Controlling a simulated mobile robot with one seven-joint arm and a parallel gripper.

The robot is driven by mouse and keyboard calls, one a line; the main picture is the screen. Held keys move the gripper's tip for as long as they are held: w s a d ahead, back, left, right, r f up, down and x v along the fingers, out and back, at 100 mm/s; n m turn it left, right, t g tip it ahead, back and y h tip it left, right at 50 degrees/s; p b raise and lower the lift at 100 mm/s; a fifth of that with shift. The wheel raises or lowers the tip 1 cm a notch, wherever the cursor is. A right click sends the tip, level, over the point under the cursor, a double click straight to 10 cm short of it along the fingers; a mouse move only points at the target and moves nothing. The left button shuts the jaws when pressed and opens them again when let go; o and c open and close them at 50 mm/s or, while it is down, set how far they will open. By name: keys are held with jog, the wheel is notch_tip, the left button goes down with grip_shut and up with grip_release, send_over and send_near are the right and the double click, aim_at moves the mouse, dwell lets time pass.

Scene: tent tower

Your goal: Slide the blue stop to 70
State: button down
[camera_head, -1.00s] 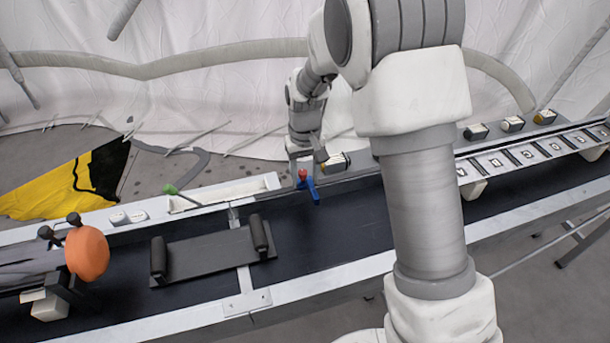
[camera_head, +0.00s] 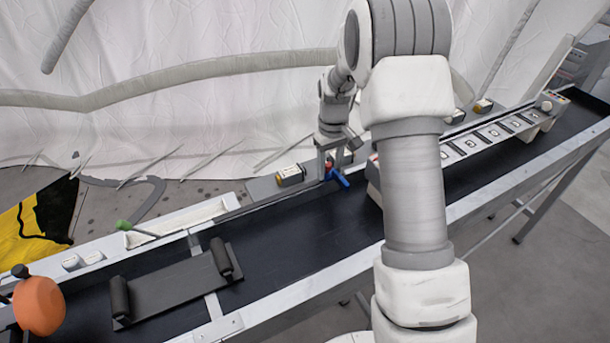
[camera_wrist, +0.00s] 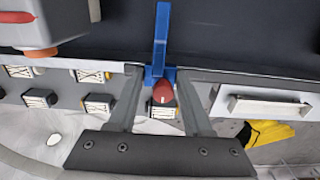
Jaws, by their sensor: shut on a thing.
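The blue stop (camera_head: 341,180) sits on the back rail of the dark conveyor, its arm reaching out over the belt. Its red knob (camera_head: 329,174) shows at its rear end. My gripper (camera_head: 328,158) reaches down from behind and is shut on the stop. In the wrist view, the fingers of my gripper (camera_wrist: 160,78) stand on either side of the blue stop (camera_wrist: 160,45) and its red knob (camera_wrist: 163,92). Small labelled blocks line the rail, one (camera_head: 290,175) left of the stop and one (camera_wrist: 162,108) by the knob; I cannot read their labels.
A white box-like unit (camera_wrist: 50,20) with an orange part stands over the belt, to the right of the stop in the head view. The belt (camera_head: 290,225) between is clear.

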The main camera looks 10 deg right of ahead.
jog(key=shift+w+d, duration=0.25)
jog(key=shift+d, duration=0.5)
jog(key=shift+w+d, duration=0.2)
jog(key=shift+d, duration=0.55)
jog(key=shift+c, duration=1.6)
grip_release()
jog(key=shift+d, duration=0.15)
jog(key=shift+r, duration=0.25)
notch_tip(320, 180, up, 17)
jog(key=p, duration=0.1)
